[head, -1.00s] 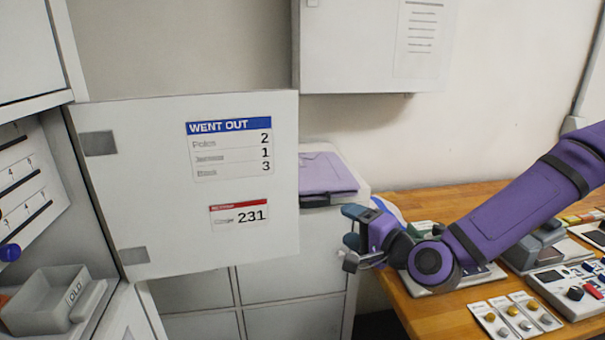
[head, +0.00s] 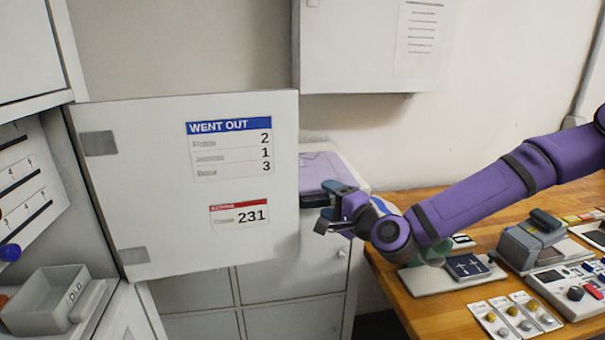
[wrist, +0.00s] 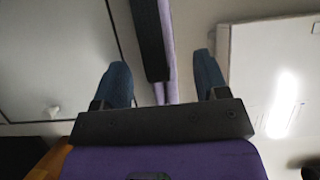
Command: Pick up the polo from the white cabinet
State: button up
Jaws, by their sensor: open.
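The polo is a folded purple cloth (head: 318,168) on top of the low white cabinet (head: 292,312), partly hidden by the open door and my gripper. In the wrist view its purple edge (wrist: 169,45) runs beside a dark band (wrist: 147,38); I cannot tell whether the band is part of it. My gripper (head: 325,206) is open at the cabinet's front right, close to the cloth's near edge. In the wrist view the cloth's edge lies between the two fingertips (wrist: 160,68). I cannot tell whether they touch it.
An open white door (head: 160,230) with a "WENT OUT" notice (head: 230,150) stands left of the cloth. A white wall cabinet (head: 345,50) hangs above. A wooden table (head: 400,295) with several devices lies to the right. A grey bin (head: 45,300) is at lower left.

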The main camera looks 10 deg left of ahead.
jog(key=shift+x, duration=1.1)
jog(key=c, duration=1.1)
jog(key=shift+r, duration=0.1)
jog(key=shift+c, duration=0.2)
